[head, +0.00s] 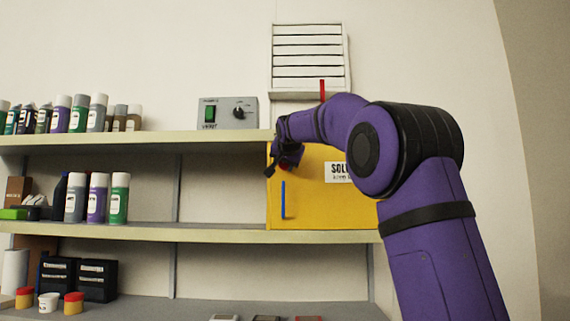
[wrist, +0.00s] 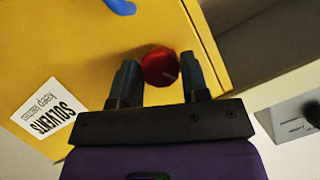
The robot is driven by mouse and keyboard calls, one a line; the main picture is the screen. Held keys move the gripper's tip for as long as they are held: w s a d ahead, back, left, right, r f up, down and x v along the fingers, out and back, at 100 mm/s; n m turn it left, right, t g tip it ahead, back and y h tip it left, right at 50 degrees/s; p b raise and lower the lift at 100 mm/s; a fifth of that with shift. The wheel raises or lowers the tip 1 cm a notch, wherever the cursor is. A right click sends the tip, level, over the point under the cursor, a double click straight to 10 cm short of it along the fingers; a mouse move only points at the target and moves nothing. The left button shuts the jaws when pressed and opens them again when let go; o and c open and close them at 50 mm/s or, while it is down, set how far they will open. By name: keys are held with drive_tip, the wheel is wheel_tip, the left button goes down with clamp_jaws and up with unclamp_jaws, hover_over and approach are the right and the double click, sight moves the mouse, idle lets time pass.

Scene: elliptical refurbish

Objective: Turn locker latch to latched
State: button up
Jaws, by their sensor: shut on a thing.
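The yellow locker (head: 310,210) stands on the shelf with its door face toward me. Its latch is a round red knob (wrist: 160,67) near the door's edge, with a small pale mark on its face. My gripper (wrist: 158,80) has one finger on each side of the knob and is shut on it. In the head view my gripper (head: 277,168) is at the locker's upper left, and it and my arm hide most of the knob. A blue bar handle (head: 283,200) is below; its end also shows in the wrist view (wrist: 120,5).
A grey control box (head: 228,113) with a green switch and a dial stands on the shelf above, left of my gripper. Bottles (head: 97,198) stand farther left. A white vent (head: 310,58) and a red upright bar (head: 322,90) are above the locker.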

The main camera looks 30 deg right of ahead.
drive_tip(key=n+h, duration=0.1)
drive_tip(key=n, duration=0.1)
drive_tip(key=n+g+h, duration=0.1)
drive_tip(key=shift+w+a+n+g, duration=0.1)
drive_tip(key=shift+a+n+g, duration=0.05)
drive_tip(key=shift+n+g, duration=0.2)
drive_tip(key=n+g+h, duration=0.1)
drive_tip(key=n+h, duration=0.1)
drive_tip(key=n, duration=0.1)
drive_tip(key=shift+n+h, duration=0.3)
drive_tip(key=shift+n, duration=0.05)
idle(0.4)
drive_tip(key=o, duration=0.9)
drive_tip(key=shift+a, duration=0.1)
drive_tip(key=v, duration=1)
drive_tip(key=shift+a+r, duration=0.1)
drive_tip(key=shift+a, duration=0.2)
